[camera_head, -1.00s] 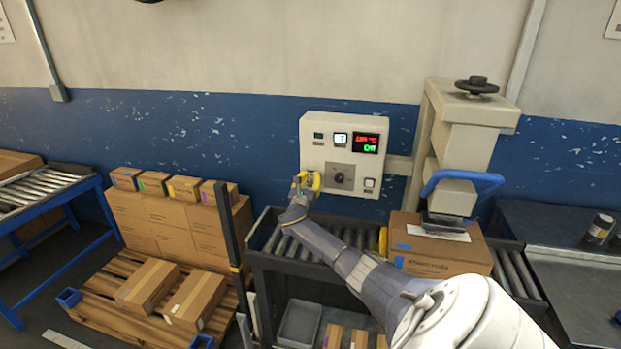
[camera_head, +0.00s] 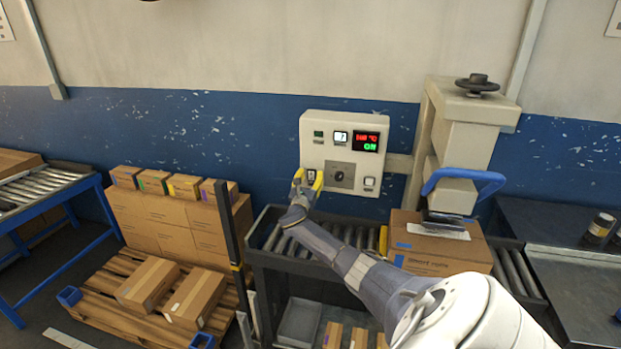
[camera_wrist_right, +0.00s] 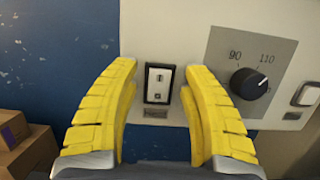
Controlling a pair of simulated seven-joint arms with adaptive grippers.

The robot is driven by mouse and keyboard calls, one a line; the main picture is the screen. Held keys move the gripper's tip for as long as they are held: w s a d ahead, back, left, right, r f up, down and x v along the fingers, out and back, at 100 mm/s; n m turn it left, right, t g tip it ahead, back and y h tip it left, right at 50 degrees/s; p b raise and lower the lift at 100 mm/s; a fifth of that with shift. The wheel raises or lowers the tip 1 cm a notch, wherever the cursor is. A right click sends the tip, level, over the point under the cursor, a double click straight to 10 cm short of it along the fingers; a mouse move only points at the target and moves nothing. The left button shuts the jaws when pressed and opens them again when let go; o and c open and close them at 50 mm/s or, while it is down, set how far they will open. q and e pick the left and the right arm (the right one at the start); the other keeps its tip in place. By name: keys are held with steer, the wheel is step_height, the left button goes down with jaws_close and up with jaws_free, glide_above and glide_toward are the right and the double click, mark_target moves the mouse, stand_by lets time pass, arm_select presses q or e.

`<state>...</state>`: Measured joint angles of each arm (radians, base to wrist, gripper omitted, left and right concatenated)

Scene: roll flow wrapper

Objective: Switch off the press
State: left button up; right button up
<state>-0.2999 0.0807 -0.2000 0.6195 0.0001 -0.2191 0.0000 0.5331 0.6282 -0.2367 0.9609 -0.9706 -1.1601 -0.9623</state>
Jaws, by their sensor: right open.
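The press (camera_head: 468,140) stands at the right, with its blue handle (camera_head: 463,182) above a carton. Its white control box (camera_head: 326,144) is on the wall side, with a red and green display (camera_head: 367,142) that reads ON in green. A rocker switch (camera_wrist_right: 158,83) is at the box's lower left corner and also shows in the head view (camera_head: 312,174). My right gripper (camera_head: 307,180) is open in front of the switch. In the right wrist view its yellow fingers (camera_wrist_right: 158,85) stand on either side of the switch, apart from each other. My left gripper is not in view.
A dial (camera_wrist_right: 248,83) and a white button (camera_wrist_right: 306,95) sit right of the switch. A carton (camera_head: 440,250) lies on the roller conveyor under the press. Stacked boxes (camera_head: 165,225) on a pallet are at the left.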

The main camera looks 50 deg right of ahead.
steer(key=v, duration=1.2)
steer(key=shift+a, duration=0.1)
